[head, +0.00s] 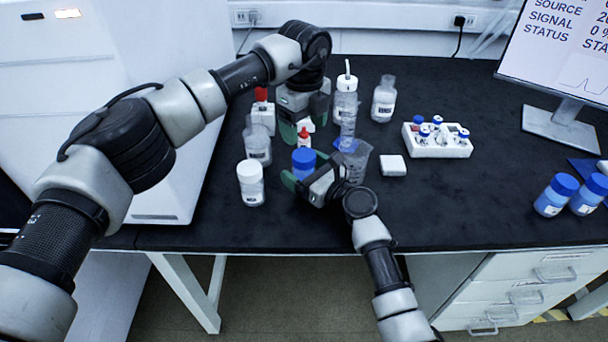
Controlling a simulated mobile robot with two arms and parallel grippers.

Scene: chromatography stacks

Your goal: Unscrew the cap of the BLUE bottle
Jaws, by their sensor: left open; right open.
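A bottle with a blue cap (303,158) stands in the middle of the bench cluster; its lower body is hidden behind my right gripper. My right gripper (304,171) is open, with its green-padded fingers close around this bottle from the front right; I cannot tell whether they touch it. My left gripper (304,124) points down, open, above and behind the blue cap. A small red-tipped bottle (304,140) shows just below it, between or behind its fingers. Two more blue-capped bottles with blue bodies (551,199) stand at the far right.
A white-capped bottle (250,190), a clear bottle (257,147) and a red-capped bottle (263,98) stand to the left. A beaker (356,164), a wash bottle (346,98) and a clear bottle (384,102) crowd the right. A white vial rack (438,148) and a monitor stand (548,126) lie beyond.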

